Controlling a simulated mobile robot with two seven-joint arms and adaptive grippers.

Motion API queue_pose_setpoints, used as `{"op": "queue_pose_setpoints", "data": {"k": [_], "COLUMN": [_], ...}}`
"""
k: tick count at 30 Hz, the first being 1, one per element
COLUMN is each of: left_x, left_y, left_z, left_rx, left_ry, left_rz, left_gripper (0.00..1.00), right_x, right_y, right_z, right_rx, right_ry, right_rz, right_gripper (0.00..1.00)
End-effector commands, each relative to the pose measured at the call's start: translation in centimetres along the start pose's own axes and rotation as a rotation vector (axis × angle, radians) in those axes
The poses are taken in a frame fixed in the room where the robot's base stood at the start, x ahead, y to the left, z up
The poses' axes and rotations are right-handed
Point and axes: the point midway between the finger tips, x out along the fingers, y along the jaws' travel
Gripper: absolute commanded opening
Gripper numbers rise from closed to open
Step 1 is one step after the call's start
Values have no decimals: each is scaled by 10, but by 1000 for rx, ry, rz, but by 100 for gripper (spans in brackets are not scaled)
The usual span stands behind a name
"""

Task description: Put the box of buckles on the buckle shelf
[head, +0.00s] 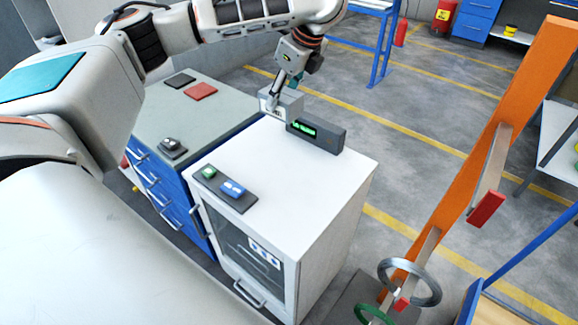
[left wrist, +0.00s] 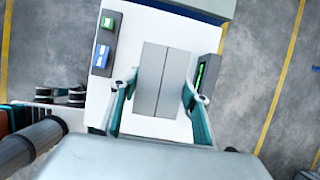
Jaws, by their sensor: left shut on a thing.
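A light grey box (head: 287,103), which I take for the box of buckles, is at the back edge of the white cabinet, partly hidden by my gripper and the dark display. My left gripper (head: 281,92) is shut on it from above. In the left wrist view the box (left wrist: 160,82) has two closed top flaps, with my gripper's fingers (left wrist: 160,92) at its two sides. I cannot tell whether the box touches the cabinet top. No shelf can be surely named as the buckle shelf. My right gripper is in neither view.
The white cabinet (head: 290,175) carries a dark display (head: 316,135) with green digits and a button panel (head: 225,188). A blue-drawered bench (head: 215,110) adjoins it at left. Open floor lies behind.

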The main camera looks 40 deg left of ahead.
Motion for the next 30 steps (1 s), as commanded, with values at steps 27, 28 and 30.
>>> {"op": "queue_pose_setpoints", "data": {"k": [27,28,30], "left_x": [144,144,148], "left_y": [-1,-1,-1], "left_z": [-57,-57,-59], "left_rx": [24,24,24], "left_ry": [1,1,1], "left_rz": [-11,-12,-11], "left_gripper": [10,10,10], "right_x": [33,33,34], "right_y": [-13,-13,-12], "right_z": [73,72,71], "right_rx": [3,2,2], "right_ry": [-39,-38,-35], "right_rz": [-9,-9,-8], "right_gripper": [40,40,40]}}
